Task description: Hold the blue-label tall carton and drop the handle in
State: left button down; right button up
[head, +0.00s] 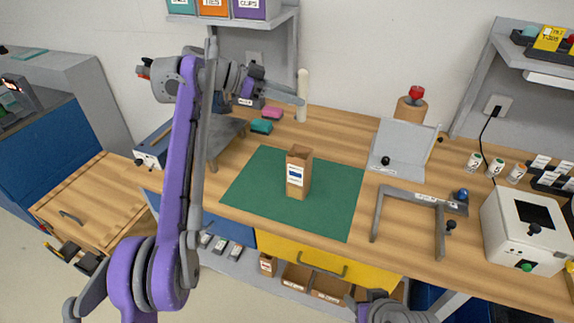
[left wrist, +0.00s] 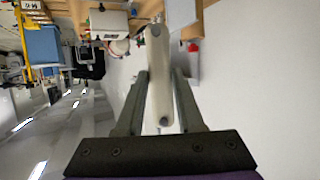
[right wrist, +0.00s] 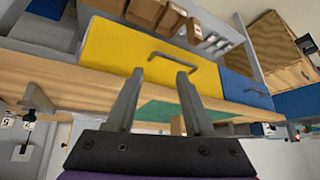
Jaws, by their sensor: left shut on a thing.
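The tall brown carton (head: 297,178) with a blue-and-white label stands upright on the green mat (head: 335,205), its top seemingly open. My left gripper (head: 301,99) is shut on a cream, rod-like handle (head: 303,84), held upright behind the carton and above its height. The left wrist view shows this handle (left wrist: 157,75) between the fingers. My right gripper (right wrist: 158,76) is open and empty. It is low in front of the bench, facing the yellow drawer front (right wrist: 130,55). In the head view only part of my right arm shows at the bottom edge.
Pink (head: 272,112) and teal (head: 261,126) blocks lie behind the mat. A grey angled stand (head: 404,150), a grey frame (head: 420,196) and a white box device (head: 524,228) stand to the right. The mat around the carton is clear.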

jog(key=o, duration=0.7)
jog(key=w+a+r+t+y, duration=0.1)
jog(key=w+a+r, duration=0.1)
jog(key=w+a, duration=0.1)
jog(key=w+a+r+n+t+y, duration=0.1)
jog(key=w+a+r+t, duration=0.1)
jog(key=w, duration=0.2)
jog(key=w+a+r+n+t+y, duration=0.1)
jog(key=w+a+r, duration=0.2)
jog(key=w, duration=0.1)
jog(key=shift+a, duration=0.35)
jog(key=w+a+r+t, duration=0.6)
jog(key=w+a+r, duration=0.15)
jog(key=w, duration=0.25)
jog(key=w+a+m+t+h, duration=0.2)
jog(key=w+m+t+h, duration=0.1)
jog(key=w+m+h, duration=0.15)
jog(key=m+g+h, duration=0.3)
jog(key=h, duration=0.3)
send_near(295, 175)
jog(key=w, duration=0.1)
jog(key=shift+w+d+f, duration=0.15)
jog(key=shift+d+f, duration=0.05)
jog(key=shift+f, duration=0.1)
jog(key=shift+w+d, duration=0.2)
jog(key=shift+w, duration=0.1)
jog(key=x, duration=1.1)
jog(key=shift+r, duration=0.15)
